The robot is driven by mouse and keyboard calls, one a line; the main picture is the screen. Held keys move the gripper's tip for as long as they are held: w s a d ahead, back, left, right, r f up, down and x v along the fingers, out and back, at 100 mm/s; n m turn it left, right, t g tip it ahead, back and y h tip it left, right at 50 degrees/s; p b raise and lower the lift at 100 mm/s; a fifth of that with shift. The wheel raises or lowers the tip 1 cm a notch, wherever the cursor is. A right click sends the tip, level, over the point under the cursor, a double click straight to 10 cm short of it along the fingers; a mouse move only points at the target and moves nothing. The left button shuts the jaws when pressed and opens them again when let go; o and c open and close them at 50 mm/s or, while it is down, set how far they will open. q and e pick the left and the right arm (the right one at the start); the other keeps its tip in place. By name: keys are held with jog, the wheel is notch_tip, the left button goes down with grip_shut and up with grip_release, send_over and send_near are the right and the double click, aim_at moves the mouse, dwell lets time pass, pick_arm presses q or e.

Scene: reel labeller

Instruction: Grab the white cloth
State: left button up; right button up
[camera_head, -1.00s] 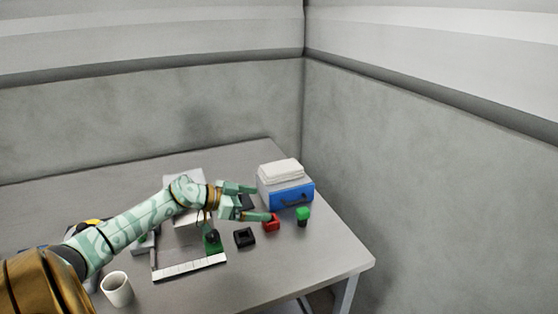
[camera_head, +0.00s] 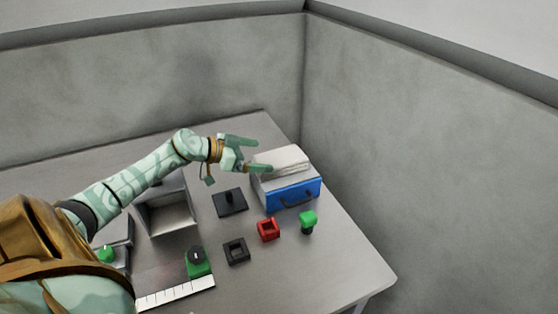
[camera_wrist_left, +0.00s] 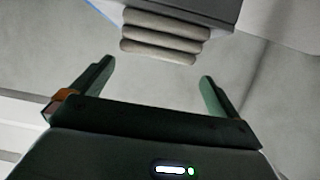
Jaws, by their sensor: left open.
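The white cloth (camera_head: 281,157) lies folded on top of a blue-fronted box (camera_head: 292,194) at the back right of the table. In the left wrist view the folded cloth (camera_wrist_left: 165,36) shows as several stacked rolled edges, ahead of the fingers. My left gripper (camera_head: 262,155) is open, with its fingers pointing at the left side of the cloth. In the left wrist view my open left gripper (camera_wrist_left: 157,75) has nothing between its fingers, and the cloth appears beyond the fingertips. My right gripper is not in view.
A red square holder (camera_head: 268,229), a black square holder (camera_head: 236,250) and a green-topped knob (camera_head: 308,220) stand in front of the box. A black plate with a post (camera_head: 230,202) is left of it. A grey open bin (camera_head: 168,216) stands under my left arm.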

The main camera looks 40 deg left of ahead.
aim_at(278, 157)
pick_arm(q)
jog(key=b+x, duration=0.1)
jog(key=x, duration=0.3)
jog(key=shift+d+f+b, duration=0.15)
jog(key=shift+d+b, duration=0.1)
jog(key=shift+b, duration=0.05)
jog(key=shift+w+d+f, duration=0.1)
jog(key=shift+w+d, duration=0.05)
jog(key=shift+w, duration=0.3)
jog(key=shift+s, duration=0.1)
jog(key=shift+c, duration=0.3)
jog(key=c, duration=0.9)
